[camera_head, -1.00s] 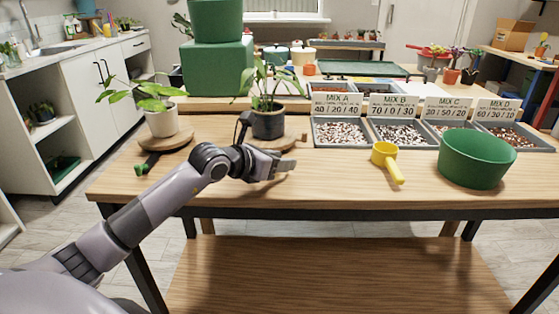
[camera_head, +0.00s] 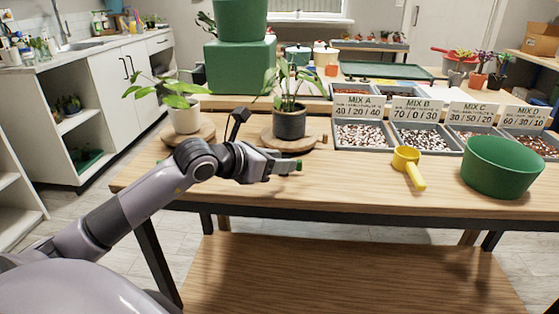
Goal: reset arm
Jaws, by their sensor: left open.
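My left arm comes in from the left over the front of the wooden table. Its gripper (camera_head: 285,166) is open, low over or near the tabletop, in front of the dark pot (camera_head: 289,123) with a leafy plant. A small green bit (camera_head: 299,165) shows at its fingertips; I cannot tell what it belongs to. The dark pot stands upright on a round wooden board (camera_head: 312,142). A white pot (camera_head: 185,119) with a plant stands on another round board (camera_head: 205,132), behind my forearm. My right gripper is not in view.
A yellow scoop (camera_head: 407,160) and a green bowl (camera_head: 502,166) are on the table (camera_head: 350,185) at the right. Grey trays of mix (camera_head: 364,148) with label cards stand behind them. A green block (camera_head: 240,65) is at the back. The front middle of the tabletop is clear.

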